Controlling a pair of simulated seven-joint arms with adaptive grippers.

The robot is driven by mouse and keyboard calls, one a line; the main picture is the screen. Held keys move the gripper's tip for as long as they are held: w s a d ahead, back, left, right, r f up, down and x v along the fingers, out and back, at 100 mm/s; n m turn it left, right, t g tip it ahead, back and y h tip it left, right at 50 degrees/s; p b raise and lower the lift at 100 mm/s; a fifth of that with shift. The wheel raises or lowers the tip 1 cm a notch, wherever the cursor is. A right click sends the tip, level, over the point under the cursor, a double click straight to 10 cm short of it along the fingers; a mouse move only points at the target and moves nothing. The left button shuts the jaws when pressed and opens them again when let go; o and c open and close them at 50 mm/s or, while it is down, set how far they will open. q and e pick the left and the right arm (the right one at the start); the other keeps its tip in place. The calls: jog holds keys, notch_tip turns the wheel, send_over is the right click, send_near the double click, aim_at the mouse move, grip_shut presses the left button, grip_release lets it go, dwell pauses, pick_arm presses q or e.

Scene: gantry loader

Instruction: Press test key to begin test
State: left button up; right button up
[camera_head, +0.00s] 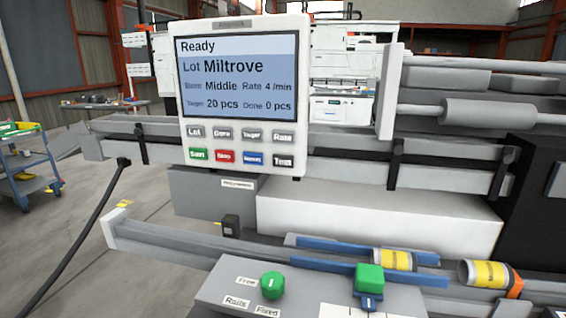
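A white control panel (243,97) stands upright at the upper middle. Its screen (237,75) reads "Ready", Lot Miltrove, Bore Middle, Rate 4 /min, Target 20 pcs, Done 0 pcs. Below the screen are two rows of keys. The grey key at the right end of the bottom row, the test key (283,160), has a blurred label that looks like "Test". Left of it are a blue key (253,158), a red key (225,156) and a green key (198,154). Nothing covers the keys. Neither of my grippers is in view.
In front, a grey box (225,285) carries a round green knob (273,285) near labels "Free", "Rails" and "Fixed". A green block (369,278) sits on a blue rail. Yellow-banded cylinders (393,260) lie at right. Grey machine rails run behind the panel. A blue cart (25,170) stands far left.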

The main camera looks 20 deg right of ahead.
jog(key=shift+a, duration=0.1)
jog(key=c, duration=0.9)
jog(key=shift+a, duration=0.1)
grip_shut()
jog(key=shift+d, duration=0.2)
